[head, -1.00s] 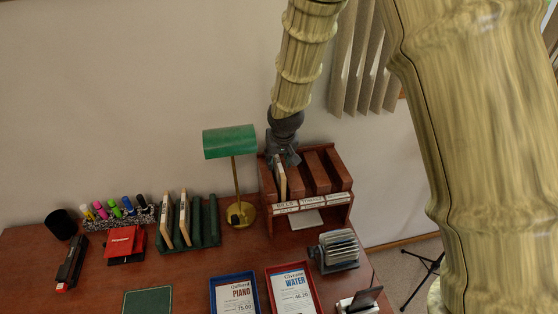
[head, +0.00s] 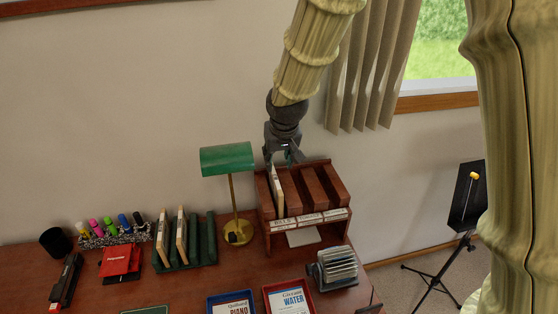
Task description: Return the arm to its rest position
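My gripper (head: 284,158) is at the end of my pale, ribbed arm, pointing down just above the left part of a reddish-brown wooden sorter (head: 340,195). Its dark fingers look spread apart, with nothing seen between them. A cream, thin upright item (head: 278,192) stands in the sorter's left slot, its top just below the fingers. From this angle I cannot tell whether a finger still touches it. The sorter's front carries white labels; the other slots look empty.
A green lamp (head: 228,158) stands close left of the sorter. A dark green rack (head: 203,240) holds two cream items. A grey metal card file (head: 336,268) and two paper trays (head: 290,300) are in front. A black music stand (head: 466,195) stands right, by the window.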

